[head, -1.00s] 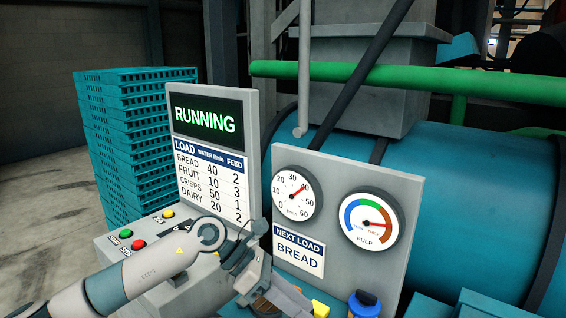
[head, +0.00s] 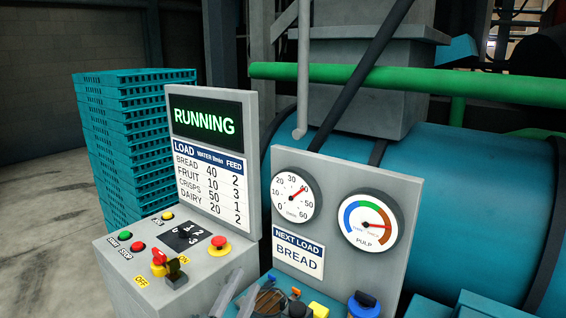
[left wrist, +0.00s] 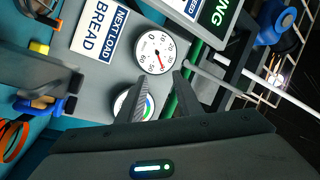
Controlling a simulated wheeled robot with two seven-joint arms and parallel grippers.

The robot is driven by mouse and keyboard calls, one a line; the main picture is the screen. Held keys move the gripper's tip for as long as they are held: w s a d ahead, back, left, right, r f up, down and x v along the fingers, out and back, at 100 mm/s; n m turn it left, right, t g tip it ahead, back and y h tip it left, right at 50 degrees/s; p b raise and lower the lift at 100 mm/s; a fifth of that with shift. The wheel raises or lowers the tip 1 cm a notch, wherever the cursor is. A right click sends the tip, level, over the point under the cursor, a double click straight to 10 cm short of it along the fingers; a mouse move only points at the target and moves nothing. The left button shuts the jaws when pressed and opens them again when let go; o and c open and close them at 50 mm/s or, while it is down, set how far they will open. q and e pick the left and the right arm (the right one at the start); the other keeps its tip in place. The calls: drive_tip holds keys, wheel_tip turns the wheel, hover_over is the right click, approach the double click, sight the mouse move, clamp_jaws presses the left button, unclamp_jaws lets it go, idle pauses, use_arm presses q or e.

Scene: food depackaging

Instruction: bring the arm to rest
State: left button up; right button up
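My left gripper (head: 243,287) shows only as two grey fingertips at the bottom edge of the head view, low in front of the panels. In the left wrist view its two fingers (left wrist: 160,78) stand apart with nothing between them, so it is open and empty. The rest of the left arm is out of the head view. My right gripper is in neither view.
The control console (head: 120,276) has buttons, a red-yellow knob (head: 218,246) and switch handles (head: 160,258). Its screen (head: 205,122) reads RUNNING. The gauge panel (head: 345,250) has a BREAD sign (head: 298,252). Teal crates (head: 130,140) are stacked behind. Open floor lies left.

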use_arm(q)
drive_tip(key=s+a+f+n+g+y, duration=0.35)
drive_tip(key=s+a+f+n, duration=0.2)
drive_tip(key=f, duration=0.55)
drive_tip(key=s+a+f+n+g+y, duration=0.3)
drive_tip(key=s+a+f+n+g, duration=0.15)
drive_tip(key=s+f, duration=0.4)
drive_tip(key=s+a+f+n+g, duration=0.15)
drive_tip(key=s+f+g, duration=0.35)
drive_tip(key=s, duration=0.5)
drive_tip(key=s+a+f+n+g, duration=0.1)
drive_tip(key=s+a+f+g, duration=0.15)
drive_tip(key=s+f, duration=0.65)
wheel_tip(320, 180, down, 25)
drive_tip(key=s+g, duration=0.2)
drive_tip(key=s+a+f+g, duration=0.1)
drive_tip(key=s+a+f, duration=0.2)
drive_tip(key=s+f, duration=1.5)
drive_tip(key=shift+s+f+m+b, duration=0.35)
drive_tip(key=shift+s+f+b, duration=0.05)
drive_tip(key=shift+f, duration=0.4)
